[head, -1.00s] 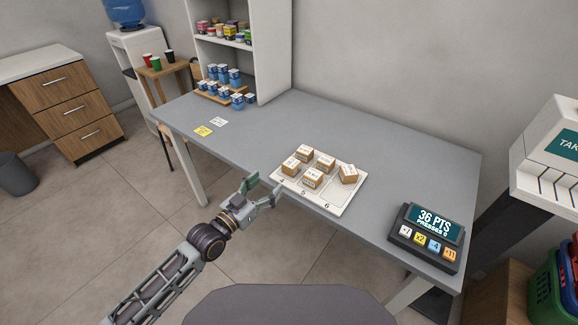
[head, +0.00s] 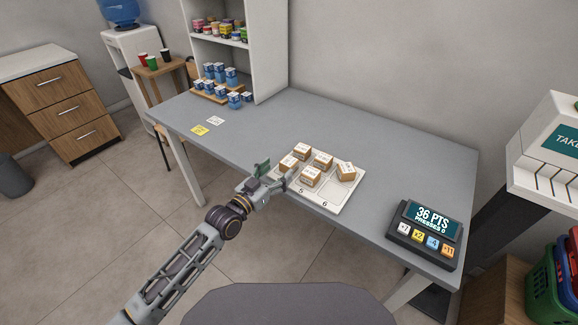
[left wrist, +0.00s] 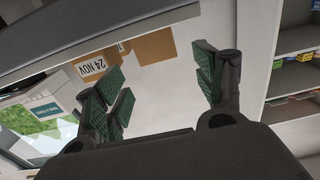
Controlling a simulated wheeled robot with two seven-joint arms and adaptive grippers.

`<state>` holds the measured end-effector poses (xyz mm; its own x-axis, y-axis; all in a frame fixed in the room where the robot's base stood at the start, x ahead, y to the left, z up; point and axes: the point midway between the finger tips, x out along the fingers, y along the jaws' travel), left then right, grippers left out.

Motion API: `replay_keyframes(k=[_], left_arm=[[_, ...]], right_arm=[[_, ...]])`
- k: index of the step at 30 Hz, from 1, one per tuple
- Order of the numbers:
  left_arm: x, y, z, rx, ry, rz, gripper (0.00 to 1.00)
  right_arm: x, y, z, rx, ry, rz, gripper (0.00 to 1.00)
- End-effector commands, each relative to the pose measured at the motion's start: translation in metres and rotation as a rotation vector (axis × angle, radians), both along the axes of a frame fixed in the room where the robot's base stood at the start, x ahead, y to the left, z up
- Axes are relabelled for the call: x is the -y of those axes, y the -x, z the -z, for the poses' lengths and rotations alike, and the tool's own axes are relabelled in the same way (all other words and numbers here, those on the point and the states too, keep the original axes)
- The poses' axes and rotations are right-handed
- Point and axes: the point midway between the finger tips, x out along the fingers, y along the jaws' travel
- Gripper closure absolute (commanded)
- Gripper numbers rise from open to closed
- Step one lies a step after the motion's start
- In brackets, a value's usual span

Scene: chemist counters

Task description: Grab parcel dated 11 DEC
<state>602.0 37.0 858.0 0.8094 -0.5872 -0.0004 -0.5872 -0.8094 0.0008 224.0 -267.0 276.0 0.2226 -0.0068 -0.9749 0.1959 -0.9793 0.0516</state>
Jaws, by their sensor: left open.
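Several small brown parcels with white labels sit on a white numbered tray (head: 338,200) at the counter's front edge. In the head view they include a front parcel (head: 311,177), a left parcel (head: 288,164), back parcels (head: 303,150) and (head: 323,160), and a tilted right parcel (head: 346,172). Their dates are too small to read there. My left gripper (head: 277,174) is open and empty beside the tray's left end. In the left wrist view a parcel labelled 24 NOV (left wrist: 92,66) shows beyond the left finger, with another parcel's plain face (left wrist: 155,46) near it. No 11 DEC label is readable.
A points device (head: 425,232) with coloured keys stands right on the grey counter (head: 385,160). A yellow note (head: 200,130) and a white note lie at left. Blue-and-white boxes (head: 222,80) stand by the shelf.

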Motion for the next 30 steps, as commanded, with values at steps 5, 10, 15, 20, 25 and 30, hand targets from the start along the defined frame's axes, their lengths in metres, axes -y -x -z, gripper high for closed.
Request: replay_keyframes(k=[5, 10, 15, 20, 25, 30], left_arm=[[0.009, -0.011, 0.0, 0.001, 0.001, 0.001, 0.3], [0.012, -0.015, 0.0, 0.001, -0.001, 0.001, 0.3], [0.012, -0.015, 0.0, 0.001, -0.001, 0.001, 0.3], [0.012, -0.016, 0.0, 0.001, -0.001, 0.001, 0.3], [0.015, -0.02, 0.001, 0.001, 0.001, 0.001, 0.3], [0.023, -0.031, 0.003, 0.002, 0.0, 0.0, 0.3]], right_arm=[[-0.002, 0.004, 0.001, -0.006, -0.002, 0.002, 0.6], [-0.003, 0.004, 0.0, -0.005, -0.003, 0.001, 0.6], [-0.004, 0.0, -0.002, 0.0, -0.005, 0.002, 0.6], [-0.004, -0.004, -0.002, 0.005, -0.005, 0.002, 0.6], [-0.003, -0.01, -0.002, 0.011, -0.004, 0.002, 0.6], [-0.004, -0.013, -0.002, 0.011, -0.004, 0.002, 0.6]])
